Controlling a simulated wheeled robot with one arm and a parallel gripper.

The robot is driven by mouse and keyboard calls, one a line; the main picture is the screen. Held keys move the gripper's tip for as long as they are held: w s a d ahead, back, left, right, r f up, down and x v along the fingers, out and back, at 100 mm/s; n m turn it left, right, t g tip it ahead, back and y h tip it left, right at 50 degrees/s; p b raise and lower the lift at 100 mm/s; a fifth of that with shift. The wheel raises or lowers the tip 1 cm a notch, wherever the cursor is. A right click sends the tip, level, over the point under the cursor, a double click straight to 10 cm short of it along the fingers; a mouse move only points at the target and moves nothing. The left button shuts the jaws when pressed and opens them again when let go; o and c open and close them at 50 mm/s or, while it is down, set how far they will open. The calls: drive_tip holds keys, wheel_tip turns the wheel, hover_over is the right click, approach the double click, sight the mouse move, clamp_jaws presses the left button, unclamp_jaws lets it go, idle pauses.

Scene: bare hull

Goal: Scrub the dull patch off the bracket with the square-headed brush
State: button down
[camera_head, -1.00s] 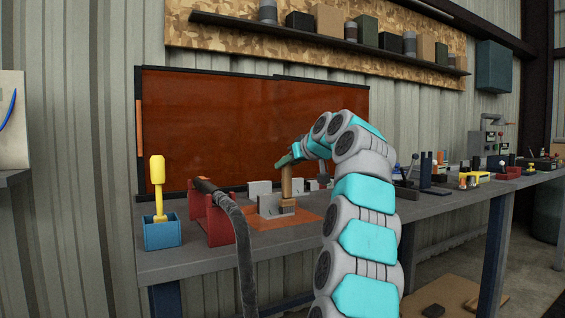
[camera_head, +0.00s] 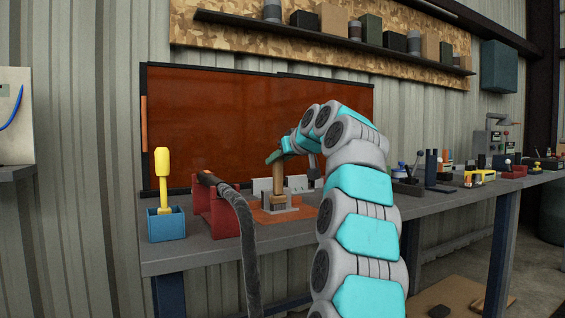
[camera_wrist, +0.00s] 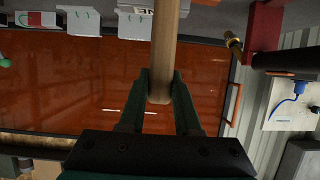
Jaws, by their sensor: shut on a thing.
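My gripper (camera_head: 277,158) is shut on the upper end of a wooden-handled brush (camera_head: 278,180), which stands nearly upright with its head down at the grey bracket (camera_head: 292,208). In the wrist view my gripper (camera_wrist: 160,95) has one dark finger on each side of the round handle (camera_wrist: 166,45). The bracket is on an orange mat (camera_head: 256,215) on the bench. The brush hides part of the bracket, and I cannot tell whether the bristles touch it. The dull patch cannot be made out.
A red stand (camera_head: 228,212) with a dark hose (camera_head: 243,235) is just left of the mat. Farther left a yellow-handled tool (camera_head: 163,175) stands in a blue box (camera_head: 166,226). An orange screen (camera_head: 215,130) rises behind. Several fixtures occupy the bench to the right.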

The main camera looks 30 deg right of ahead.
drive_tip(key=shift+a+f, duration=0.25)
drive_tip(key=shift+a, duration=0.4)
drive_tip(key=shift+d+r, duration=0.1)
drive_tip(key=shift+d, duration=0.05)
drive_tip(key=shift+d+p, duration=1.45)
drive_tip(key=shift+d, duration=1.2)
drive_tip(key=shift+a+b, duration=1.4)
drive_tip(key=shift+a, duration=1.4)
drive_tip(key=shift+r, duration=0.15)
